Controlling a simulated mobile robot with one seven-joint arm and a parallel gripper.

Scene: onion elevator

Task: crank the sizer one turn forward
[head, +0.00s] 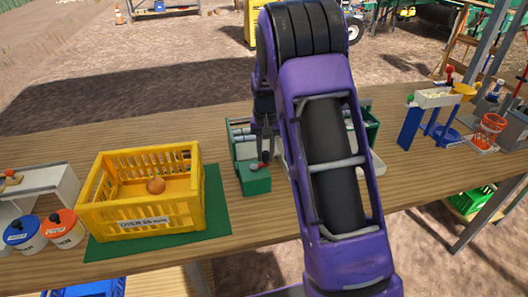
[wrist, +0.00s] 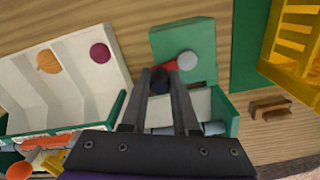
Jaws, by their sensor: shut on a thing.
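The sizer shows as a green box (head: 256,182) on the bench in the head view, partly hidden behind my purple arm. In the wrist view its green side (wrist: 209,38) carries a pale grey round hub (wrist: 188,63) with a short red crank arm (wrist: 169,66). A dark crank knob (wrist: 160,82) sits between my fingertips. My gripper (wrist: 160,76) is shut on this knob, left of and a little below the hub in the wrist view. In the head view my gripper (head: 266,150) reaches down to the crank from above.
A white divided tray (wrist: 88,45) holds an orange (wrist: 48,62) and a purple onion (wrist: 99,53). A small brown wooden piece (wrist: 270,108) lies near the sizer.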

